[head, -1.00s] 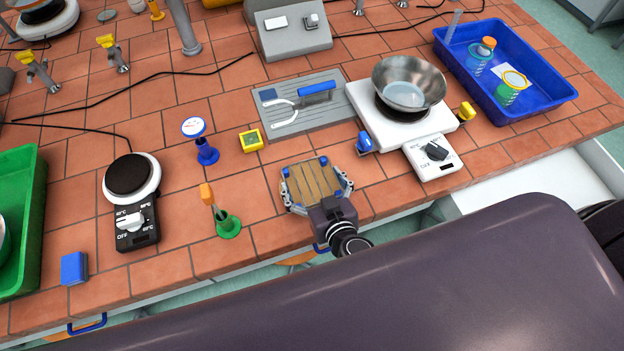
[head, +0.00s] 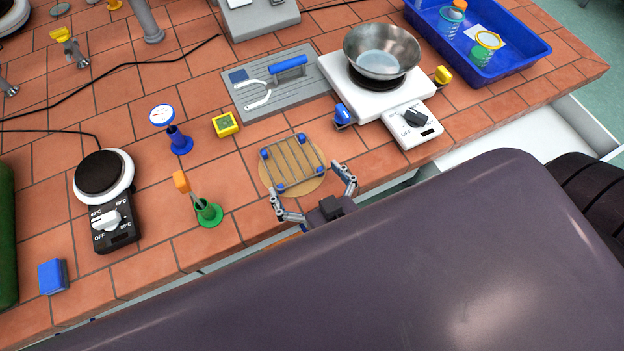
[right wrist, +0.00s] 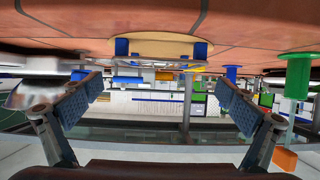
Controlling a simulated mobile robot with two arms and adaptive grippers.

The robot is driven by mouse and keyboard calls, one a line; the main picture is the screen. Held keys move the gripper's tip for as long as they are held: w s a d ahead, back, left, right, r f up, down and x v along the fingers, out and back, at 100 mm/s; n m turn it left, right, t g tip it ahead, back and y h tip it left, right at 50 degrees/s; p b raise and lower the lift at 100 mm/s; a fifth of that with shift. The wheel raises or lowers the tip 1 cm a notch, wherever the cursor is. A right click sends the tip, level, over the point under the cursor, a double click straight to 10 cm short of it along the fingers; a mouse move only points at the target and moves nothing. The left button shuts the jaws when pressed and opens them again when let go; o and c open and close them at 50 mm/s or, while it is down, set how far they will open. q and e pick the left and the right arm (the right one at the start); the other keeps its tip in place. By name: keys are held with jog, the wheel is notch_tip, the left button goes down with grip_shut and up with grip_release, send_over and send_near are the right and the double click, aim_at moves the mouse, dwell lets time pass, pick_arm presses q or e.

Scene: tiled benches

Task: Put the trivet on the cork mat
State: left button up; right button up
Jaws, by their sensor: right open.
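The trivet (head: 293,160), a metal rack with blue corner feet, lies over the round cork mat (head: 309,186) near the bench's front edge. The mat's rim shows around its front and sides. My right gripper (head: 315,198) is open and empty just in front of the trivet, its fingers spread apart. In the right wrist view the cork mat (right wrist: 160,45) and the trivet's blue feet (right wrist: 121,47) show beyond the open fingers (right wrist: 160,105), with a gap between. My left gripper is out of view.
A green-based stand (head: 208,213) and a blue-based gauge (head: 178,140) stand to the left. A yellow timer (head: 226,124) and grey board (head: 245,105) lie behind. A white hot plate (head: 338,82) with a metal bowl (head: 382,52) stands at the back right.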

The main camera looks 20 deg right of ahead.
jog(key=shift+b+v, duration=0.55)
jog(key=shift+v, duration=1.55)
